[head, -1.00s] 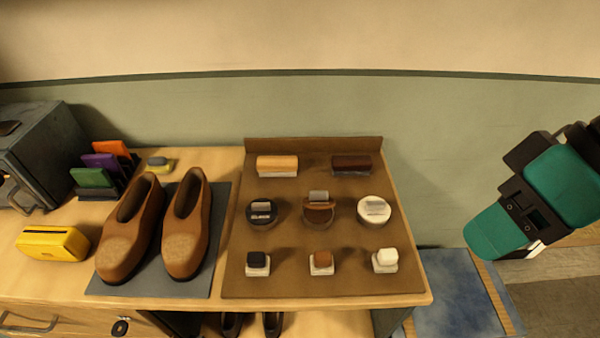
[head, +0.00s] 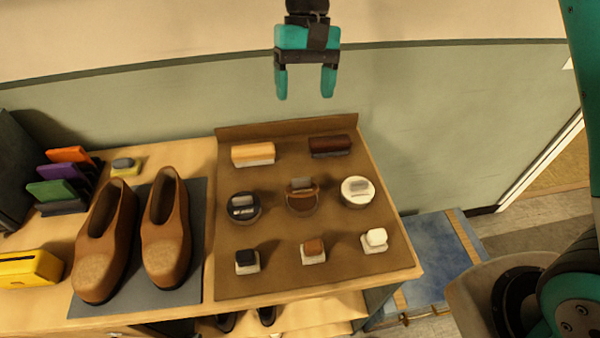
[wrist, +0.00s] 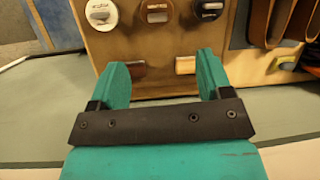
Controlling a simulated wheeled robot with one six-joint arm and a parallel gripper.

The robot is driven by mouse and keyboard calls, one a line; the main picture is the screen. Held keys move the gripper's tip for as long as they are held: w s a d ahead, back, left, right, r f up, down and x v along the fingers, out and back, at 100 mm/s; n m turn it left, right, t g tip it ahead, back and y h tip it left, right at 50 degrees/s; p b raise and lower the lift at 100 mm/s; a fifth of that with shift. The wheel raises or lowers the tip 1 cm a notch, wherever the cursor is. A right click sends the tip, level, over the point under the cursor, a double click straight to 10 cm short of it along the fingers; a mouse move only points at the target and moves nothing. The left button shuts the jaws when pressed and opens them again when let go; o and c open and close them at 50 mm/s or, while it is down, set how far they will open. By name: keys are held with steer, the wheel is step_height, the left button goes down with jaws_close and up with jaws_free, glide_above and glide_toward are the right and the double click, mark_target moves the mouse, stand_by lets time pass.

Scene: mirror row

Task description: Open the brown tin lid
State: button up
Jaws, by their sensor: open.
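The brown tin (head: 302,198) sits in the middle of a row of three tins on a brown board, with a raised grip on its lid. Its lid appears to lie on it. It also shows at the top of the wrist view (wrist: 155,11). A black tin (head: 243,207) is to its left and a white tin (head: 358,191) to its right. My gripper (head: 305,88) is open and empty, fingers pointing down, beyond the board's back edge in the picture. It is apart from the tins.
A light brush (head: 253,154) and a dark brush (head: 331,146) lie behind the tins. Three small daubers, black (head: 247,260), brown (head: 313,250) and white (head: 376,240), stand in front. Brown shoes (head: 166,240) stand on a grey mat at left.

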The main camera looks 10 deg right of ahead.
steer(key=w+a+f+m+h, duration=0.1)
steer(key=w+f, duration=0.3)
steer(key=p, duration=0.3)
glide_toward(302, 178)
steer(key=shift+m+g, duration=0.3)
steer(key=shift+g, duration=0.1)
steer(key=x, duration=0.9)
steer(key=shift+w+a+f, duration=0.1)
steer(key=shift+w+f, duration=0.15)
steer(key=shift+f, duration=0.25)
steer(key=c, duration=1.3)
steer(key=shift+w, duration=0.1)
